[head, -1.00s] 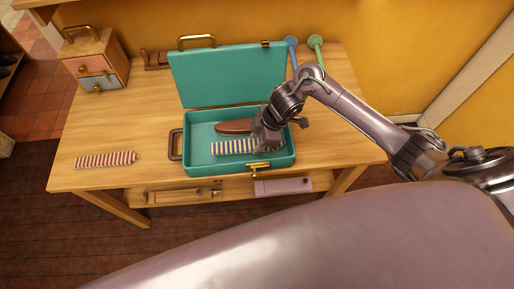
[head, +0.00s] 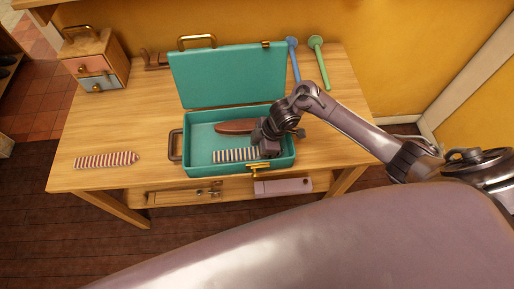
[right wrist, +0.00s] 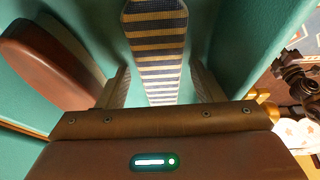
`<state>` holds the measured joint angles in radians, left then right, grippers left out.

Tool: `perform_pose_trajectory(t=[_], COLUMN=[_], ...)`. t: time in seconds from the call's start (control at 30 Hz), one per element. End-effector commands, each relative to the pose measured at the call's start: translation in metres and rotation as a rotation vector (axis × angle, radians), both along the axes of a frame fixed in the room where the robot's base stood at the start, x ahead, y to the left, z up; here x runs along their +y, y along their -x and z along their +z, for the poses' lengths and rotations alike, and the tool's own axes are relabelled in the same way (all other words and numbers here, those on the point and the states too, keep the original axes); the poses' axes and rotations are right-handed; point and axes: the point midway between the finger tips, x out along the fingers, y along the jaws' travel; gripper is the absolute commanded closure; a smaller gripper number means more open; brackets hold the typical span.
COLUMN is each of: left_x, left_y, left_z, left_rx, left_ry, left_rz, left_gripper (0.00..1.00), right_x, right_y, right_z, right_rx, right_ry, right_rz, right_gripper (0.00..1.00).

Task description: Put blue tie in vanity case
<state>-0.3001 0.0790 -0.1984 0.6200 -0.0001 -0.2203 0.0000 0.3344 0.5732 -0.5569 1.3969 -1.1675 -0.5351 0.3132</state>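The blue tie (head: 233,155), with blue and pale stripes, lies inside the turquoise vanity case (head: 200,172), along the front part of its floor. The case stands on the table with its lid raised. My right gripper (head: 262,152) is low inside the case at the tie's right end. In the right wrist view the tie (right wrist: 156,50) runs between the two fingers of the right gripper (right wrist: 163,85), with a gap on each side. That gripper is open. My left gripper is not in view.
A brown oval object (head: 233,127) lies behind the tie in the case. A red-striped tie (head: 106,160) lies left on the table (head: 130,120). A small drawer box (head: 97,62) stands back left.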

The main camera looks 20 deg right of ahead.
Motion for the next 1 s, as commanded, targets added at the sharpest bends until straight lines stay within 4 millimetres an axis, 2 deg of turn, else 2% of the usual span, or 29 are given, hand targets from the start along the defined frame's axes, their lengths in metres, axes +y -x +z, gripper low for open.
perform_pose_trajectory(t=[0.27, 0.43, 0.8, 1.0], left_x=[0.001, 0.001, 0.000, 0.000], left_y=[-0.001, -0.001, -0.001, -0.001], left_z=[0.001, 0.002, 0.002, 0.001], left_rx=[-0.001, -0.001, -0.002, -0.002], left_ry=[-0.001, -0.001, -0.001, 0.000], left_rz=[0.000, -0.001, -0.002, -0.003], left_gripper=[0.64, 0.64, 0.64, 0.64], right_x=[0.000, -0.004, -0.032, -0.042], right_y=[0.000, 0.000, 0.007, 0.010], right_z=[0.001, 0.013, 0.083, 0.108], right_rx=[0.000, -0.003, -0.004, -0.002], right_ry=[0.000, 0.000, 0.002, 0.001], right_rz=[0.000, 0.000, 0.001, 0.000], right_gripper=[0.37, 0.37, 0.37, 0.37])
